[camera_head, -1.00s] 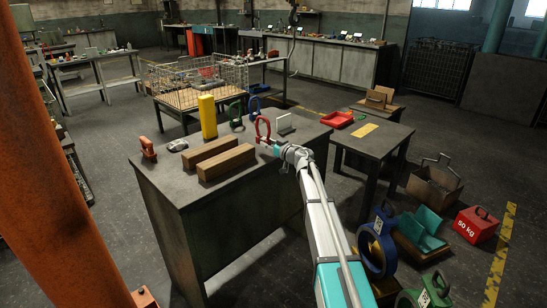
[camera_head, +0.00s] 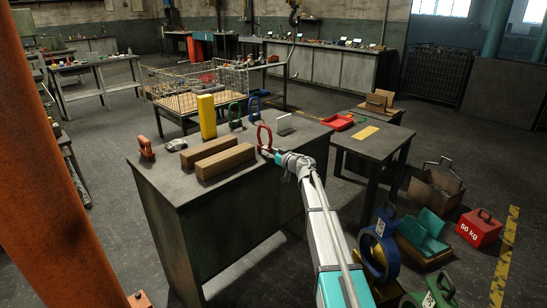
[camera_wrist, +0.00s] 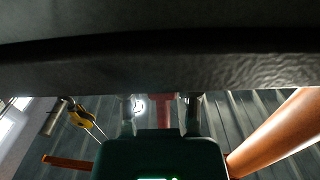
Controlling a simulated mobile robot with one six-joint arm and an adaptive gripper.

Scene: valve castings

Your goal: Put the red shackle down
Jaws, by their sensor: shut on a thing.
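The red shackle (camera_head: 264,137) stands upright near the right end of the dark workbench (camera_head: 250,197) in the head view. My gripper (camera_head: 273,153) is shut on its lower part, reaching in from the right. I cannot tell whether the shackle touches the bench top. In the wrist view, a red part of the shackle (camera_wrist: 161,104) shows between my two fingers (camera_wrist: 160,115); a dark surface above hides the rest.
On the bench are a green shackle (camera_head: 235,115), blue shackle (camera_head: 254,106), yellow block (camera_head: 206,116), grey plate (camera_head: 285,124), two wooden beams (camera_head: 225,161) and an orange shackle (camera_head: 146,147). Bare top lies left of the red shackle. A lower table (camera_head: 372,147) stands right.

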